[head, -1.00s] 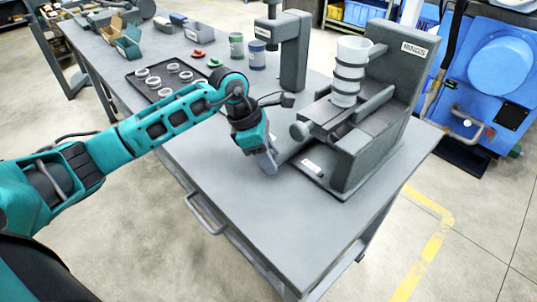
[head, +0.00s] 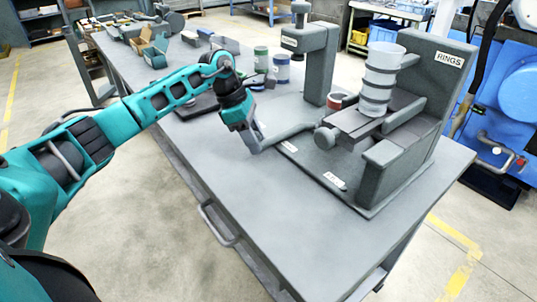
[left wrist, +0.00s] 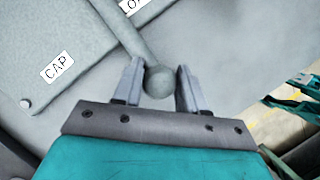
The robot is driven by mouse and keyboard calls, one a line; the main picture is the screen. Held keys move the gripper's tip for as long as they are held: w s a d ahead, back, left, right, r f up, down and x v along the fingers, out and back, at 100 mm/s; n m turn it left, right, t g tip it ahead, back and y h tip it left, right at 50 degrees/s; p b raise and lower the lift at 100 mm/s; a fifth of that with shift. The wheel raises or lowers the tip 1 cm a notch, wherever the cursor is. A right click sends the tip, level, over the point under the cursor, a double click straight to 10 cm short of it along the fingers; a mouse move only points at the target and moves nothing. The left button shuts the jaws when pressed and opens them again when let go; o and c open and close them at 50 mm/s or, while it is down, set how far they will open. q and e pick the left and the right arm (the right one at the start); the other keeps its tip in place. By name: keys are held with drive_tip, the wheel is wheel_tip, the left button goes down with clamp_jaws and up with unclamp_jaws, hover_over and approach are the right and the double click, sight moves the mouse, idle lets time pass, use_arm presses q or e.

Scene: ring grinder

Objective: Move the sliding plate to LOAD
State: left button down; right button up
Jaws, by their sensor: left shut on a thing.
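The grinder (head: 430,105), marked RINGS, stands at the right of the bench with a pale ring tube (head: 382,62). The sliding plate (head: 352,124) appears to be the flat bar under the tube; its exact outline is unclear. A grey rod (head: 290,134) reaches from the grinder side to my left gripper (head: 256,146). In the left wrist view, the fingers stand on both sides of the round knob (left wrist: 159,82) at the rod's end, and the gripper is shut on it. A partly cut-off label starting LO (left wrist: 132,4) lies beside the rod. My right gripper is not in view.
A CAP label (left wrist: 57,66) sits on a flat surface left of the rod. A grey press column (head: 318,65) stands behind it. The bench front (head: 260,215) is clear.

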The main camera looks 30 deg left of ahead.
use_arm(q)
drive_tip(key=shift+w+a, duration=0.25)
drive_tip(key=shift+a, duration=0.4)
drive_tip(key=shift+w+a, duration=0.2)
drive_tip(key=shift+a, duration=0.45)
drive_tip(key=c, duration=0.8)
unclamp_jaws()
drive_tip(key=shift+o, duration=0.2)
drive_tip(key=shift+r, duration=0.15)
drive_tip(key=v, duration=1.2)
drive_tip(key=shift+r, duration=0.35)
drive_tip(key=shift+s, duration=0.15)
